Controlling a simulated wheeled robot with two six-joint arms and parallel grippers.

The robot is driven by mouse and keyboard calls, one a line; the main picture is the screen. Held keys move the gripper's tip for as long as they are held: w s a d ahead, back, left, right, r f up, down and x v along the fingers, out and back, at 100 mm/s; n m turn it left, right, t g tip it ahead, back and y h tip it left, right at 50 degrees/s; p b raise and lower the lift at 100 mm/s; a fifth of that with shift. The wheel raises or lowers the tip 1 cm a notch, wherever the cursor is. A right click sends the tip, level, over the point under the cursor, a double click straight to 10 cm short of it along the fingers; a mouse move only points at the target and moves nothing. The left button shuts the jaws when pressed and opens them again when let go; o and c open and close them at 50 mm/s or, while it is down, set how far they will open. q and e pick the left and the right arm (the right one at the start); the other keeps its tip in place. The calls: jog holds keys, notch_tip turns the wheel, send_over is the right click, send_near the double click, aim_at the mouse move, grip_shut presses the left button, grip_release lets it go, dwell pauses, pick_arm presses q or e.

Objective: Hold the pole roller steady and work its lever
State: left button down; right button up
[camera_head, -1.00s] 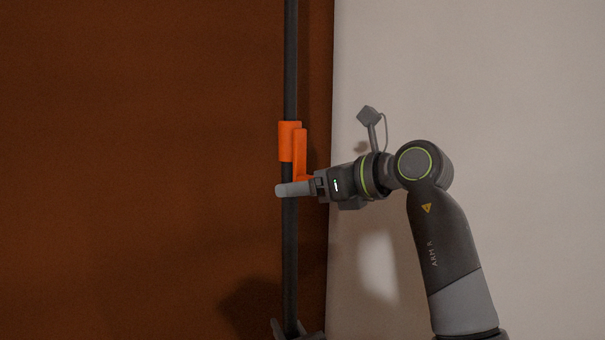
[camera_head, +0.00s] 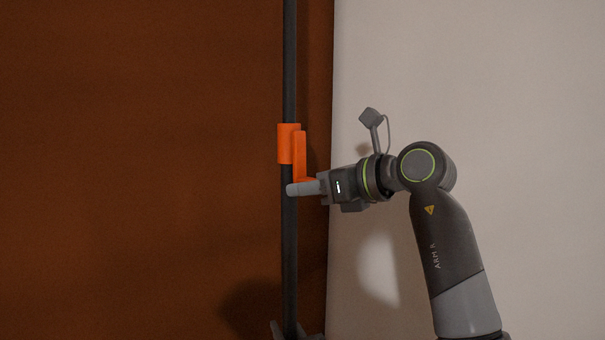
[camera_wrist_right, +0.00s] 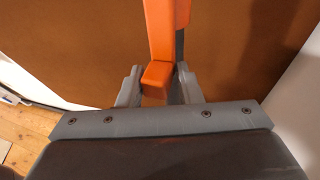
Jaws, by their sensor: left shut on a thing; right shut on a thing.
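The dark pole of the roller (camera_head: 289,240) stands upright in the head view, running out of the top of the picture. An orange collar (camera_head: 286,143) sits around it, with an orange lever (camera_head: 300,155) hanging along its right side. My right gripper (camera_head: 303,188) comes in from the right and is shut on the lever's lower end. In the right wrist view, the lever (camera_wrist_right: 160,35) has its end between the two grey fingers (camera_wrist_right: 156,88). My left gripper (camera_head: 290,331) shows only its tips at the bottom edge, shut on the pole. The roller's head is out of view.
A rust-brown surface (camera_head: 140,150) fills the left behind the pole, and a pale surface (camera_head: 500,80) fills the right. A wooden floor (camera_wrist_right: 30,125) shows at the left of the right wrist view. The space left of the pole is clear.

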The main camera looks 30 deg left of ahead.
jog(key=shift+s+r, duration=0.2)
jog(key=shift+r, duration=0.5)
jog(key=o, duration=0.6)
jog(key=shift+r, duration=0.1)
jog(key=o, duration=0.9)
jog(key=shift+w+d, duration=0.1)
jog(key=shift+f, duration=0.2)
jog(key=shift+v, duration=4.05)
